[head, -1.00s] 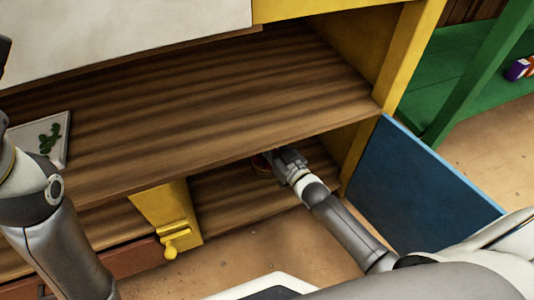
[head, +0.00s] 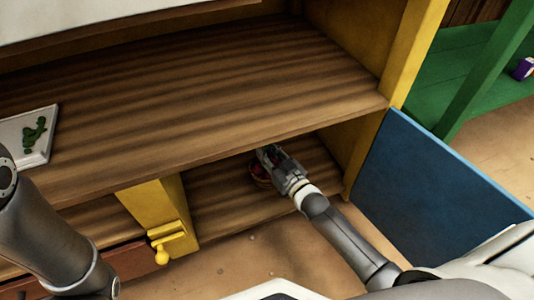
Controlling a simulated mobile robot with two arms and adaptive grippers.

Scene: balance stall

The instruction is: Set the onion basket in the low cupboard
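The low cupboard (head: 222,208) is the open compartment under the wooden counter, with a brown plank floor. Its blue door (head: 430,195) stands open to the right. My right gripper (head: 268,158) reaches into the cupboard. A small reddish basket (head: 257,172) is at the gripper's fingers, inside the cupboard at or near the floor. The gripper hides much of the basket, and I cannot tell whether the fingers are closed on it. The contents are too small to make out. My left arm comes in at the lower left, but its gripper is out of view.
A white tray (head: 45,155) with green pieces lies on the counter (head: 200,110) at the left. A yellow post with a knob (head: 162,257) borders the cupboard's left side. A green shelf (head: 450,80) stands at the right. The counter's middle is clear.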

